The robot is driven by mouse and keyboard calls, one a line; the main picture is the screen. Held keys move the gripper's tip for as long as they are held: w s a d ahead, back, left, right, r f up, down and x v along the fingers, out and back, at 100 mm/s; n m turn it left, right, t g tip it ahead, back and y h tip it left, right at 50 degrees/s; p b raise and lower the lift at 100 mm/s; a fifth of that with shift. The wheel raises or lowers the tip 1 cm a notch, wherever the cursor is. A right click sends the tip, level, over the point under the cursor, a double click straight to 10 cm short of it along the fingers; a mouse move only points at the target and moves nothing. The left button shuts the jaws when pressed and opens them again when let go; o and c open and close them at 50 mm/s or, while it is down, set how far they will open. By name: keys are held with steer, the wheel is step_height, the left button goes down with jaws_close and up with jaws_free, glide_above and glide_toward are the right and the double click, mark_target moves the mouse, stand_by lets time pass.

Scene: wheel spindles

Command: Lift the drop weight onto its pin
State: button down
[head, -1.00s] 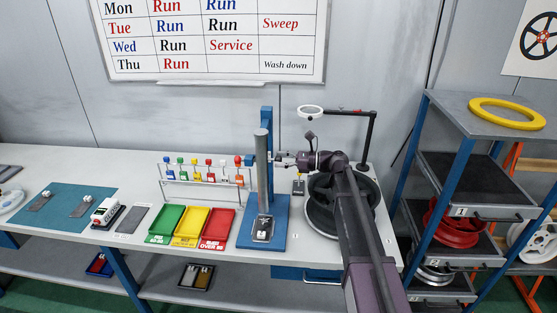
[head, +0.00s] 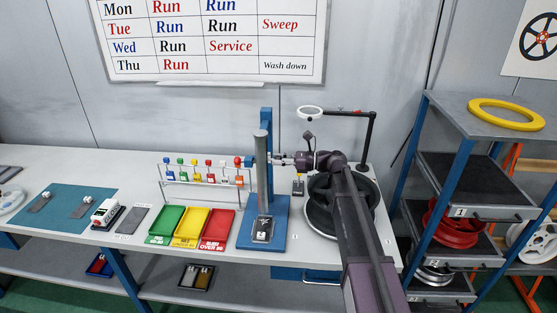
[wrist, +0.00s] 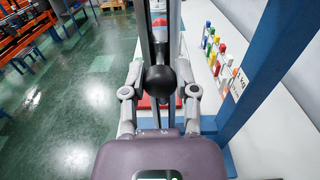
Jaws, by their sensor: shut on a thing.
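The drop stand (head: 267,115) is a blue post on a blue base, with a tall grey tube (head: 261,150) along it. My gripper (head: 276,160) reaches from the right to the tube at mid-height. In the wrist view, both grey fingers (wrist: 160,85) are closed in around a black ball knob (wrist: 159,79) at the grey upright, which I take for the drop weight's handle. The rest of the weight is hidden or cannot be told apart. I cannot make out the pin clearly. A small dark plate (head: 263,228) lies on the stand's base below the tube.
Green (head: 165,226), yellow (head: 190,227) and red trays (head: 217,229) lie left of the stand, before a rack of coloured-topped pieces (head: 196,183). A black wheel (head: 350,208) and a magnifier lamp (head: 311,112) are at the right, close to my arm.

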steer(key=shift+r+p, duration=0.7)
steer(key=shift+r, duration=0.3)
steer(key=shift+c, duration=1.9)
jaws_free()
steer(key=shift+f, duration=0.1)
steer(key=d, duration=1.2)
steer(key=shift+s, duration=0.15)
